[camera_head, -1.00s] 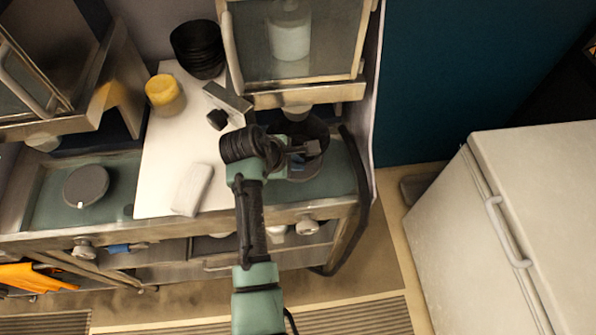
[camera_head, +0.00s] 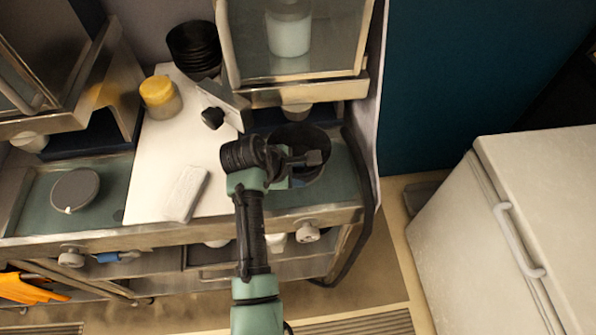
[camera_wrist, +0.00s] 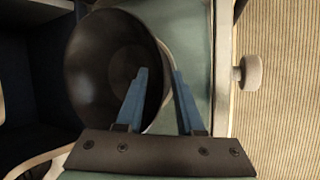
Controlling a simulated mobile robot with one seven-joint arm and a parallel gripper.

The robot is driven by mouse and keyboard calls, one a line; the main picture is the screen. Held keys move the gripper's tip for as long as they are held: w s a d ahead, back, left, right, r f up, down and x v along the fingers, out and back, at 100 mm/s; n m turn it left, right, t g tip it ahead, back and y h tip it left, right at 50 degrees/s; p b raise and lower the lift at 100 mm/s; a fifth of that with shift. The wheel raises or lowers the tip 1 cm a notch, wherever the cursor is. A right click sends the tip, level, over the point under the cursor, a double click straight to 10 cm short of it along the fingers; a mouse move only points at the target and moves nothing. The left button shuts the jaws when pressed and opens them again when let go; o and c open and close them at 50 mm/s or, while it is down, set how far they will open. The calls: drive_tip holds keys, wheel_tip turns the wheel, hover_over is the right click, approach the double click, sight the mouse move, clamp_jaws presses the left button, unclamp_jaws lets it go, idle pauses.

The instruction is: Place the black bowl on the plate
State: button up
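A black bowl (camera_head: 296,134) stands on the green worktop at the right end of the counter, partly hidden by my gripper (camera_head: 304,168). In the wrist view the bowl (camera_wrist: 92,70) fills the left half. There my gripper (camera_wrist: 160,78) has its two blue fingers apart, the left one over the bowl's inside and the right one outside its rim. Whether either touches the wall is unclear. A dark grey round disc (camera_head: 75,189), which may be the plate, lies on the left green surface, well away from the bowl.
A stack of black bowls (camera_head: 194,46) and a yellow-lidded jar (camera_head: 160,97) stand at the back of the white board (camera_head: 150,175). A pale block (camera_head: 186,194) lies at its front. A glass-fronted cabinet (camera_head: 300,45) overhangs behind the bowl. A white chest (camera_head: 540,210) stands at right.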

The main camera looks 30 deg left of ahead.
drive_tip(key=shift+r, duration=0.1)
drive_tip(key=b+v, duration=0.1)
drive_tip(key=v, duration=1.1)
drive_tip(key=shift+w+r, duration=0.1)
drive_tip(key=shift+r, duration=0.05)
drive_tip(key=w+d+r+m+t+y, duration=0.1)
drive_tip(key=w+d+r+m+t, duration=0.2)
drive_tip(key=r, duration=0.5)
drive_tip(key=w+d+r+m+t+y, duration=0.1)
drive_tip(key=w+r+m+t+y, duration=0.2)
drive_tip(key=r, duration=0.6)
drive_tip(key=w+d+r+m+t, duration=0.3)
drive_tip(key=w+r+m, duration=0.15)
drive_tip(key=r, duration=0.35)
drive_tip(key=s+d+r+m+t, duration=0.4)
drive_tip(key=r, duration=0.5)
drive_tip(key=s+d+r+m+t+h, duration=0.1)
drive_tip(key=s+d+r+m+t, duration=0.3)
drive_tip(key=r, duration=0.5)
drive_tip(key=s+d+r+m+t+h, duration=0.1)
drive_tip(key=s+d+r+m+t, duration=0.3)
drive_tip(key=r, duration=0.5)
drive_tip(key=s+d, duration=0.1)
drive_tip(key=s, duration=0.1)
drive_tip(key=shift+s, duration=0.25)
drive_tip(key=shift+r, duration=0.1)
